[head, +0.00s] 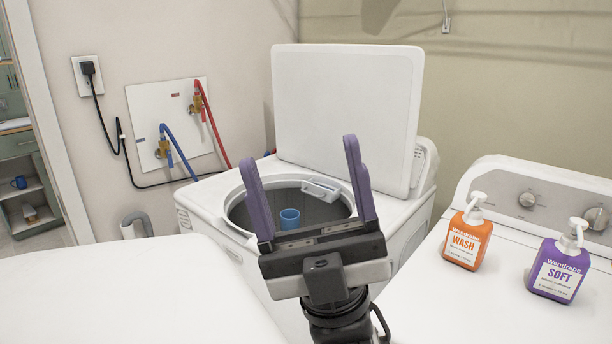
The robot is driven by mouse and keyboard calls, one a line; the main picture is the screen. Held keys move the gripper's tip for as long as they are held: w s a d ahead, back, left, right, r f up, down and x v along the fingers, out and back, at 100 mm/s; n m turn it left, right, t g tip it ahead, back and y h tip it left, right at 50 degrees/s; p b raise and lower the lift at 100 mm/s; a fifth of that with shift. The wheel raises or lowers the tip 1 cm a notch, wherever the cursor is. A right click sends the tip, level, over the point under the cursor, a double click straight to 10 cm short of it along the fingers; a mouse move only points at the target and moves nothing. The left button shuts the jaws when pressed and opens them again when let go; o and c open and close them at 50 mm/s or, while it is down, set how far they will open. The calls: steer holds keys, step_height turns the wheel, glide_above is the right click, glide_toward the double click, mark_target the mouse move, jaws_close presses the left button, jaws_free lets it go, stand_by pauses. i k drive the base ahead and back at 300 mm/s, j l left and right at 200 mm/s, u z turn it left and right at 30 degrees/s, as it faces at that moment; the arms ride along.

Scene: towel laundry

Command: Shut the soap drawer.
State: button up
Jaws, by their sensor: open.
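The top-load washer (208,205) stands in the middle with its lid (345,105) raised. A small white piece that looks like the soap drawer (321,189) juts out from the back right rim over the drum opening. My gripper (300,150) is open, with two purple fingers spread wide and pointing up in the picture. It appears in front of the washer, and the drawer shows between its fingers. Nothing is between the fingers. I cannot tell how far the fingertips are from the drawer. The gripper hides the front of the opening.
An orange WASH bottle (467,238) and a purple SOFT bottle (559,268) stand on the white machine (425,310) at right. A white surface (120,295) fills the lower left. Hoses (213,122) hang on the wall.

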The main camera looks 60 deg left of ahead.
mark_target(328, 195)
steer(key=u, duration=1.65)
steer(key=i+l+u, duration=0.1)
steer(key=i+u, duration=0.25)
steer(key=i+l+u, duration=0.2)
steer(key=u, duration=0.15)
